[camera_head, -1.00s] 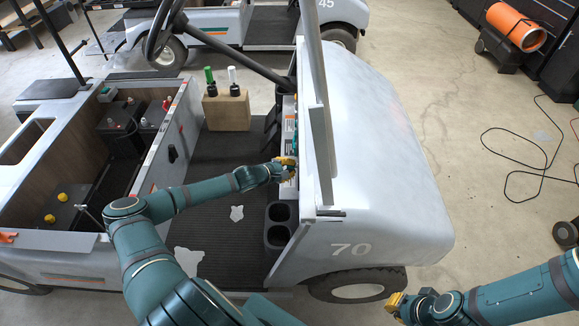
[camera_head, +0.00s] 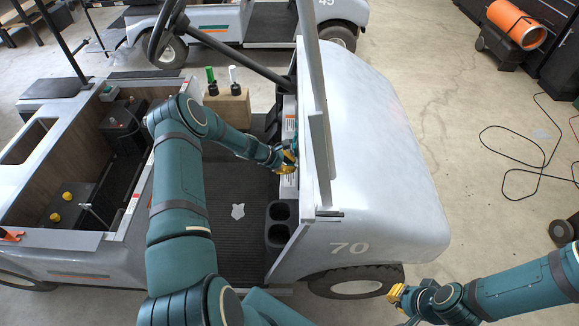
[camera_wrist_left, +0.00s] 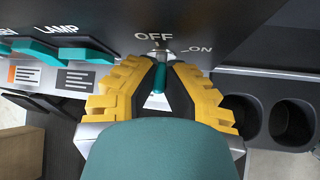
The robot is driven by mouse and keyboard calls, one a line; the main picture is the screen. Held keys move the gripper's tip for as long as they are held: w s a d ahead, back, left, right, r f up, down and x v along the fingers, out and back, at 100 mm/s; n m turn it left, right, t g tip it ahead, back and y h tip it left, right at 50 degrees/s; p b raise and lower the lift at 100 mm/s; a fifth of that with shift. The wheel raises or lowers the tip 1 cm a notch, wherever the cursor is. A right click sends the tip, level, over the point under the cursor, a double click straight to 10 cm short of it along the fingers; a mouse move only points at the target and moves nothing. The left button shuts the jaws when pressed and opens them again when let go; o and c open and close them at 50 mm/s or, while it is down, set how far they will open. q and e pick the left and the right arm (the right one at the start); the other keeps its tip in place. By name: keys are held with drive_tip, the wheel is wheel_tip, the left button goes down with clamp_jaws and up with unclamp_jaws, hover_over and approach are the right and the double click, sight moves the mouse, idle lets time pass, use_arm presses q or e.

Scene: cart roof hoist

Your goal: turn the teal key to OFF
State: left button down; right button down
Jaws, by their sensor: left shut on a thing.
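The teal key (camera_wrist_left: 160,79) shows in the left wrist view, upright in the picture between the yellow fingers of my left gripper (camera_wrist_left: 159,75). The OFF label (camera_wrist_left: 153,37) is just above it and the ON label (camera_wrist_left: 200,50) is to the upper right. The key looks roughly in line with the OFF mark; the fingers partly hide it. In the head view my left gripper (camera_head: 286,159) is at the cart's dashboard, and the key cannot be made out there. My right gripper (camera_head: 398,297) is low at the right, away from the cart; its finger gap is unclear.
Teal switches (camera_wrist_left: 67,51) near a LAMP label sit left of the key. Two cup holders (camera_head: 278,225) are beside my left gripper. The windshield frame (camera_head: 317,130) stands close to its right. A wooden block (camera_head: 227,106) with two handles is on the cart floor.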

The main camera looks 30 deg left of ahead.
use_arm(q)
drive_tip(key=shift+w+n+g+h+b, duration=0.25)
drive_tip(key=shift+n+g+h+b, duration=0.4)
drive_tip(key=shift+g+b, duration=0.4)
drive_tip(key=c, duration=1.1)
unclamp_jaws()
drive_tip(key=shift+o, duration=0.2)
drive_tip(key=v, duration=1.2)
